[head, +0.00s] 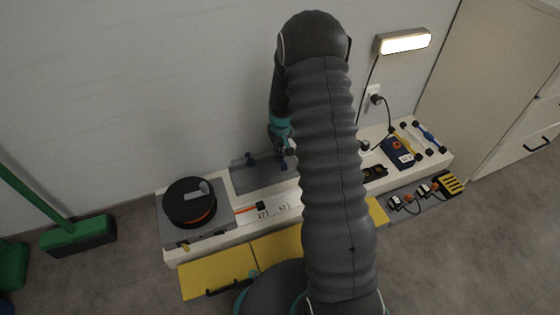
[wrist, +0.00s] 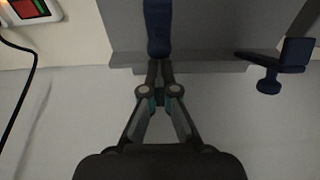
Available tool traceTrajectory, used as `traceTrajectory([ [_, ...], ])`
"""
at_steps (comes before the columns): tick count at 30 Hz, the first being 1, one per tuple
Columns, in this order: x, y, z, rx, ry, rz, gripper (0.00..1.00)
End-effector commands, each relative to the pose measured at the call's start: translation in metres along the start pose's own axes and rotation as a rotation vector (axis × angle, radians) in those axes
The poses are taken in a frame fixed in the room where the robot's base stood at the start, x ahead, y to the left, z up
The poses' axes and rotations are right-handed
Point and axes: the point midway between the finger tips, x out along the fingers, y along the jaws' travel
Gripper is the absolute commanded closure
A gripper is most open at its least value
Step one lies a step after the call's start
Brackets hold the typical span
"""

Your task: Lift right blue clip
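The right blue clip (wrist: 158,25) is at the top centre of the wrist view, at the edge of a grey plate (wrist: 205,42). In the head view it shows in part beside my arm (head: 288,151). My gripper (wrist: 160,66) is at its lower end, with the fingertips close together and closed on it. The exact contact is partly hidden by the clip. The other blue clip (wrist: 270,72) is on the plate's edge at the right of the wrist view, and left of my gripper in the head view (head: 251,160).
A black round reel (head: 189,203) on a grey base stands at the bench's left end. A blue device (head: 397,153), tools and cables lie at the right end. A lit wall lamp (head: 405,41) hangs above. My arm hides the bench's middle.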

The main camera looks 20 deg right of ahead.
Motion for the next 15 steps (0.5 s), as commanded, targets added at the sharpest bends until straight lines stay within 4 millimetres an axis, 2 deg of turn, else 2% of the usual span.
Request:
traceTrajectory([
  [15, -0.006, 0.0, -0.016, 0.0, -0.003, -0.001, 1.0],
])
